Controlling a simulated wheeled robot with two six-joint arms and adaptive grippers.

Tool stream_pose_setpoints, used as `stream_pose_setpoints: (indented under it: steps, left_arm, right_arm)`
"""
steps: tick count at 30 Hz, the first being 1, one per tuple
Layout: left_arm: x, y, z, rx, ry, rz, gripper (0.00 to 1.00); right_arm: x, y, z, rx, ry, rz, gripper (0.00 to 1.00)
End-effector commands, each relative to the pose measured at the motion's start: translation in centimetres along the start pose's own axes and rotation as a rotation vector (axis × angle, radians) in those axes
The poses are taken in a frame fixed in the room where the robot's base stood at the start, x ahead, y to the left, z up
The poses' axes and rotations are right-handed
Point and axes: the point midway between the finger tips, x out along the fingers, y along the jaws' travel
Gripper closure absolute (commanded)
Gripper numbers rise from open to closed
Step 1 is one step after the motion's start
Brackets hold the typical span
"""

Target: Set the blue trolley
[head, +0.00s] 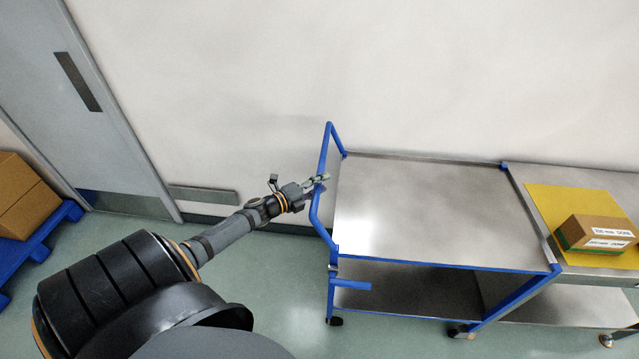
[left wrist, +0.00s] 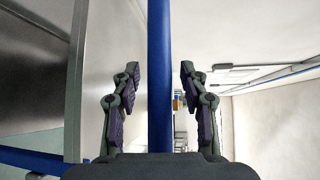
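The blue trolley (head: 440,210) has a bare steel top, a lower shelf and blue tube edges. It stands against the wall, right of centre in the head view. Its blue push handle (head: 325,155) rises at its left end. My left gripper (head: 320,182) is at the handle. In the left wrist view the blue handle bar (left wrist: 160,70) runs between the two fingers of my left gripper (left wrist: 158,95). The fingers stand apart with a gap on each side of the bar. My right gripper is in neither view.
A steel table (head: 590,178) adjoins the trolley's right end. It bears a yellow mat (head: 550,200) and a cardboard box (head: 598,232) with green tape and labels. A blue pallet (head: 40,240) with brown cartons (head: 22,195) stands at the left by a grey door (head: 85,100). Green floor left of the trolley is clear.

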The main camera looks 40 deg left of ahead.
Motion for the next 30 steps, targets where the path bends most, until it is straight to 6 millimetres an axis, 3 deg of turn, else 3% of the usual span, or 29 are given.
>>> stream_pose_setpoints:
  steps: [11, 30]
  left_arm:
    - [-0.7, -0.1, 0.1, 0.002, -0.001, 0.000, 0.55]
    - [-9.7, 0.1, -0.1, 0.005, 0.006, 0.006, 0.55]
  right_arm:
    - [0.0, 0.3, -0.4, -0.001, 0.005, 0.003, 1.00]
    - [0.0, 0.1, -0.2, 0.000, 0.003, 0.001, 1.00]
